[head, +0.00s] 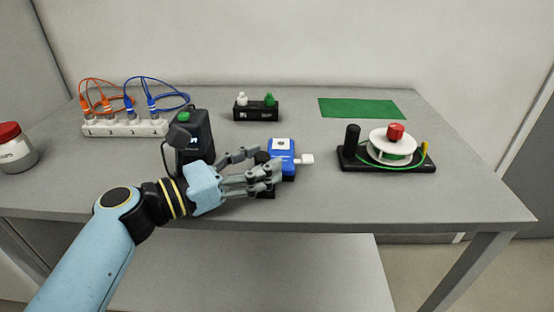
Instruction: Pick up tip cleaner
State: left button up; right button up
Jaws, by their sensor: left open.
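A blue block-shaped device with a white label on top and a white tab at its right side, which looks like the tip cleaner (282,147), stands near the front middle of the table. My left gripper (264,161) is open at its left and front side. The fingers overlap the device's lower left part in the picture, and I cannot tell whether they touch it. Dark parts beside and below the device are partly hidden by the fingers. My right gripper is not in view.
A black box with a green button (194,136) stands close behind my left wrist. A numbered white strip with orange and blue cables (125,129) is at the left. A black holder (257,111), a green mat (362,108) and a white reel on a black base (388,165) stand further around.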

pick_arm(q)
jog(key=shift+w+d, duration=0.4)
jog(key=shift+d, duration=0.2)
grip_shut()
dwell(0.3)
